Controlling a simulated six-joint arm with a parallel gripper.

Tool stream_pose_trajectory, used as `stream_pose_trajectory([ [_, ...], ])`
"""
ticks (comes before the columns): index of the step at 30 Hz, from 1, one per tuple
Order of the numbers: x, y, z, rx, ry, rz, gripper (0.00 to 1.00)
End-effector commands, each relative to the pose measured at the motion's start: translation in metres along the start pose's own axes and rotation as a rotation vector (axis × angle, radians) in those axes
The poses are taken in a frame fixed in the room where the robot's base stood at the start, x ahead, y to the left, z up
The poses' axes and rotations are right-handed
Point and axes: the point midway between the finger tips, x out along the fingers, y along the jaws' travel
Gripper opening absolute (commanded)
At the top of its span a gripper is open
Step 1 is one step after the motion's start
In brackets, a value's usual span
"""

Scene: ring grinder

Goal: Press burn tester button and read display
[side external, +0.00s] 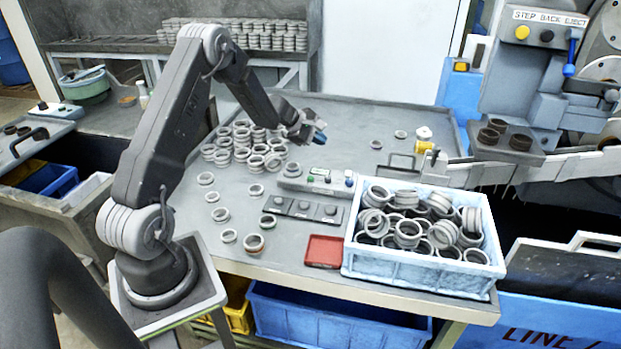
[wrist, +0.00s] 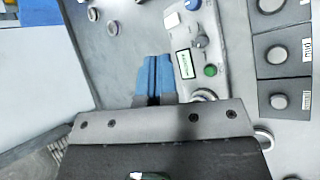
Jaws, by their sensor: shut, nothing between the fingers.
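The burn tester is a long pale grey box (side external: 300,186) on the table, left of the crate; it also shows in the wrist view (wrist: 212,88). It carries a green button (wrist: 210,71), a small display (wrist: 185,63) with tiny marks I cannot read, and knobs, one of them blue (wrist: 193,4). My gripper (side external: 321,132) is above the table behind the tester. Its blue fingers (wrist: 153,75) are shut and empty, and lie to the left of the tester in the wrist view. They appear apart from the green button.
A dark three-button panel (side external: 303,208) lies in front of the tester. A blue crate (side external: 420,268) full of rings stands to the right, with a red tray (side external: 323,251) beside it. Many loose rings lie at the left. The table's back middle is mostly clear.

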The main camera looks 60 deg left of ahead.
Motion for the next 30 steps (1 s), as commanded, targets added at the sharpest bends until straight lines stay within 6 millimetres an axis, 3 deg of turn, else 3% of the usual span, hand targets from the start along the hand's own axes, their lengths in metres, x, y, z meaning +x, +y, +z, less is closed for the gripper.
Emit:
stream_pose_trajectory([
  [3, 0.009, -0.006, -0.031, -0.088, 0.027, 0.02, 0.0],
  [7, 0.013, -0.01, -0.047, -0.136, 0.041, 0.033, 0.0],
  [22, 0.017, -0.013, -0.051, -0.147, 0.044, 0.034, 0.0],
  [30, 0.038, -0.03, -0.065, -0.147, 0.043, 0.032, 0.0],
])
